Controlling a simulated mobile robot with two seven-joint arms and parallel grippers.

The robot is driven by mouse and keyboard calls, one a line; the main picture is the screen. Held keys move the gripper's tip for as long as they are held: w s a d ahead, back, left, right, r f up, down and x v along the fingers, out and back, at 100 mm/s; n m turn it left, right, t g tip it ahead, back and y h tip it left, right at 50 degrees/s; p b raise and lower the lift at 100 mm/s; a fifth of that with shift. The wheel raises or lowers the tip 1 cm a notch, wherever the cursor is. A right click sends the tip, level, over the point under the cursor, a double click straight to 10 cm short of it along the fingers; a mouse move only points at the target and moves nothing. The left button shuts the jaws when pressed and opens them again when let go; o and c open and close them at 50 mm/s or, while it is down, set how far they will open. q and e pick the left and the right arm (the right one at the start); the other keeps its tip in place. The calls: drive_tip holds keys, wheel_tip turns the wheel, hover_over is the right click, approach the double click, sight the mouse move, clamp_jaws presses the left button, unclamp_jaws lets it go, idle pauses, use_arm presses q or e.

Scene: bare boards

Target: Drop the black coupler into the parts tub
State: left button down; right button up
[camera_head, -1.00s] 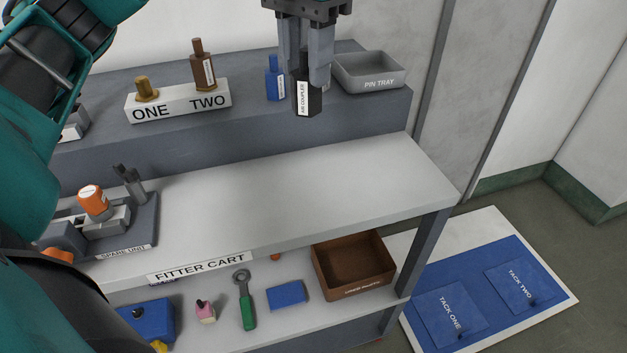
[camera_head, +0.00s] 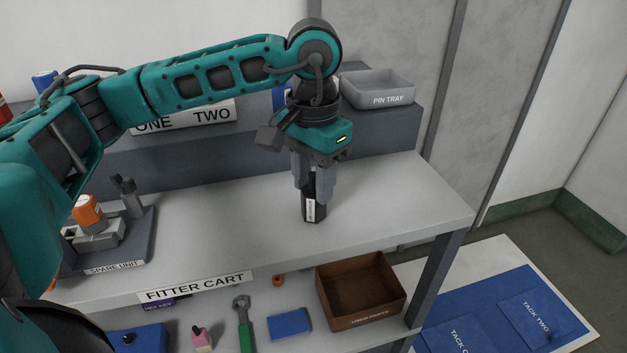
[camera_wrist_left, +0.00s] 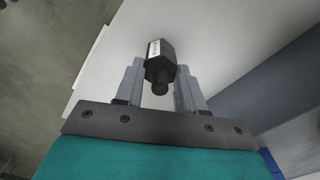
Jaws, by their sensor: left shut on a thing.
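The black coupler (camera_head: 311,208) has a white label on its side. It is upright between the fingers of my left gripper (camera_head: 314,190), which is shut on it over the cart's top shelf. Whether its lower end touches the shelf I cannot tell. In the left wrist view the coupler (camera_wrist_left: 159,66) sits between the two grey fingers of the gripper (camera_wrist_left: 160,82). A brown open tub (camera_head: 361,290) stands on the lower shelf at the right, empty inside; its front label is too small to read. My right gripper is not in view.
The top shelf (camera_head: 400,200) is clear around the coupler. The spare unit (camera_head: 105,240) stands at its left end. The grey pin tray (camera_head: 377,90) is on the raised back ledge. A green-handled wrench (camera_head: 244,325) and blue block (camera_head: 289,324) lie left of the tub.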

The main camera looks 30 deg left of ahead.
use_arm(q)
drive_tip(key=shift+f, duration=0.2)
drive_tip(key=c, duration=0.7)
unclamp_jaws()
drive_tip(key=shift+r, duration=0.1)
